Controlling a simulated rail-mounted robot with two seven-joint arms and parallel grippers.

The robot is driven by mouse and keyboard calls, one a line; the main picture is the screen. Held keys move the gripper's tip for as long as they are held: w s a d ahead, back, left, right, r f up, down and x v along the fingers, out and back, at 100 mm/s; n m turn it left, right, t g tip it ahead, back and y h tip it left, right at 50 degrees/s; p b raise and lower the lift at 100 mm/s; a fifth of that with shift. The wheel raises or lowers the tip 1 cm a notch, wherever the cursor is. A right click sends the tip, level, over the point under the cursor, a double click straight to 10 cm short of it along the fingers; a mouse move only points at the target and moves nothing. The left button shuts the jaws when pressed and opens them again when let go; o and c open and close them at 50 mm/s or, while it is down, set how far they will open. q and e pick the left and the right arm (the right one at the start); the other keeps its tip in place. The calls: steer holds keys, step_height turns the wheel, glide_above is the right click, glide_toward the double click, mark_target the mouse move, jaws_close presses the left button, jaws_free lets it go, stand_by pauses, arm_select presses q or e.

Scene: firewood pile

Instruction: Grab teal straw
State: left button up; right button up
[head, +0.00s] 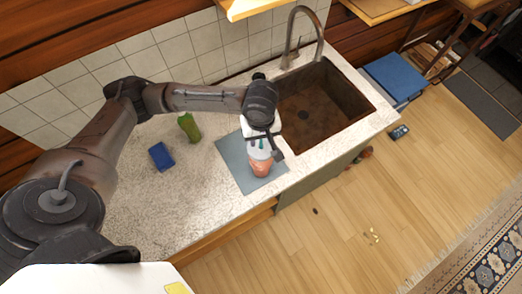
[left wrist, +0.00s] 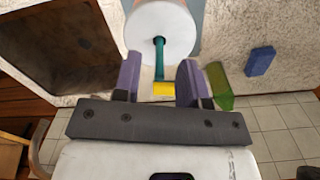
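The teal straw (left wrist: 160,58) sticks up from the round white lid (left wrist: 162,22) of a cup. In the head view the cup (head: 260,168) is white and orange-red and stands on a grey-blue mat (head: 232,153) on the counter. My left gripper (left wrist: 160,78) is above the cup, its two purple fingers apart with the straw's upper end between them. A clear gap shows on each side of the straw, and neither finger appears to touch it. In the head view the gripper and wrist partly hide the cup top. My right gripper is in no view.
A dark sink (head: 318,105) with a curved faucet (head: 302,35) lies right of the cup. A green bottle-like object (head: 188,127) and a blue sponge-like block (head: 161,156) lie to the left. A small yellow patch (left wrist: 163,89) shows between the fingers; I cannot tell what it is.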

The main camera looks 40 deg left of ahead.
arm_select(q)
steer(key=shift+f, duration=1.45)
steer(key=shift+c, duration=0.4)
jaws_close()
